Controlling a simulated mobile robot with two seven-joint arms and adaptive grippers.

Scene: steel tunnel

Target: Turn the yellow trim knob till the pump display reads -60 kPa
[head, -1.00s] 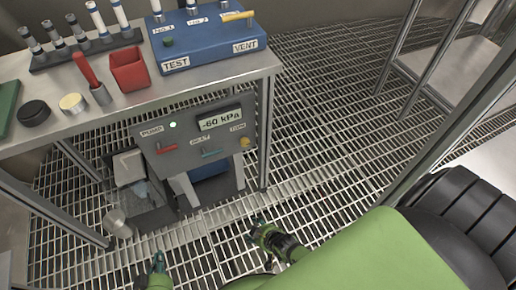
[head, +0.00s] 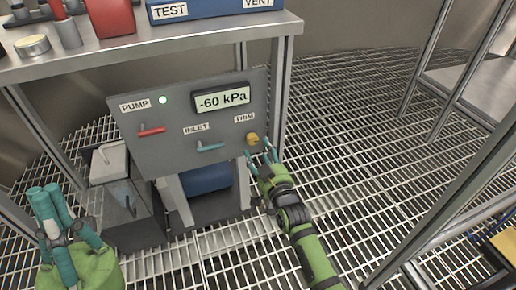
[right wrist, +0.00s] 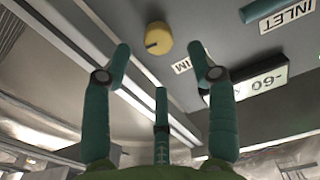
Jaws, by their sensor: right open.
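The yellow trim knob (head: 252,138) is at the lower right of the grey pump panel (head: 165,122), under the TRIM label. The pump display (head: 222,99) reads -60 kPa. My right gripper (head: 264,157) is open and empty, with its fingertips just below and right of the knob. In the right wrist view the knob (right wrist: 158,38) shows a dark pointer mark. It lies beyond the open fingertips (right wrist: 162,65), and no finger grips it. My left gripper (head: 46,192) is at the lower left, away from the panel; whether its fingers are closed is unclear.
The grating floor (head: 370,150) to the right is open.

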